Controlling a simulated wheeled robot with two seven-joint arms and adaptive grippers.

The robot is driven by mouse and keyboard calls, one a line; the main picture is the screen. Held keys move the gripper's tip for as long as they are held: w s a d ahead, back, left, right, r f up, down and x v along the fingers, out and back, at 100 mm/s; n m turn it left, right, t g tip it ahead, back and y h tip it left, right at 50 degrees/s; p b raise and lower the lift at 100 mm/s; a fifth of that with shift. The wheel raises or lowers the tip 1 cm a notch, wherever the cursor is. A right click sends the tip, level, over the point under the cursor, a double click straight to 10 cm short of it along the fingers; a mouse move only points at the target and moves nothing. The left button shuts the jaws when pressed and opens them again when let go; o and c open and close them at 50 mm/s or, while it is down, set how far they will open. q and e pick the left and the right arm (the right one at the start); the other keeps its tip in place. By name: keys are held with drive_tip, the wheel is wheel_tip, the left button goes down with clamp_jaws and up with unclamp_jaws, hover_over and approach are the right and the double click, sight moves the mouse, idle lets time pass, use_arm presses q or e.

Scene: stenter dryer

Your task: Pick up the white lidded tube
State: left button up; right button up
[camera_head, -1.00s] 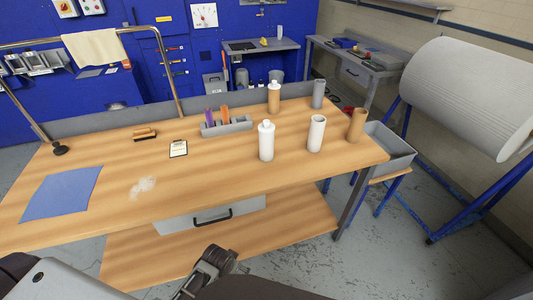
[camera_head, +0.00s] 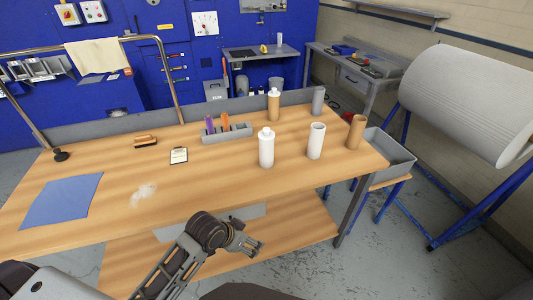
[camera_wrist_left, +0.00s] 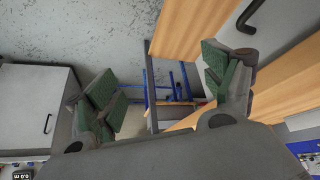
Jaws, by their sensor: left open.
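The white lidded tube (camera_head: 266,148) stands upright on the wooden table (camera_head: 215,185), toward its right half. My left gripper (camera_head: 250,244) is open and empty, in front of the table's near edge and lower than its top, nearer to me than the tube. The left wrist view shows its two green-padded fingers (camera_wrist_left: 160,92) wide apart with nothing between them. The tube cannot be made out in the left wrist view. My right gripper is not in view.
A white open tube (camera_head: 316,141) stands right of the lidded one. A brown lidded tube (camera_head: 273,106), a grey tube (camera_head: 318,101) and a brown tube (camera_head: 356,132) stand nearby. A grey holder (camera_head: 230,134) sits behind left. The table front is mostly clear.

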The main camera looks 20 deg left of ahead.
use_arm(q)
drive_tip(key=w+d+r+m+t+h, duration=0.1)
drive_tip(key=w+r+m+h, duration=0.15)
drive_tip(key=w, duration=0.35)
drive_tip(key=w+d+r+m+t+h, duration=0.1)
drive_tip(key=w+r+h, duration=0.1)
drive_tip(key=w+r, duration=0.25)
drive_tip(key=w+a+r+n+t, duration=0.1)
drive_tip(key=w+a+r+t, duration=0.2)
drive_tip(key=w+a+r, duration=0.9)
drive_tip(key=shift+w+r+t+h, duration=0.35)
drive_tip(key=shift+w+h, duration=0.1)
drive_tip(key=shift+w, duration=0.25)
drive_tip(key=shift+w, duration=0.1)
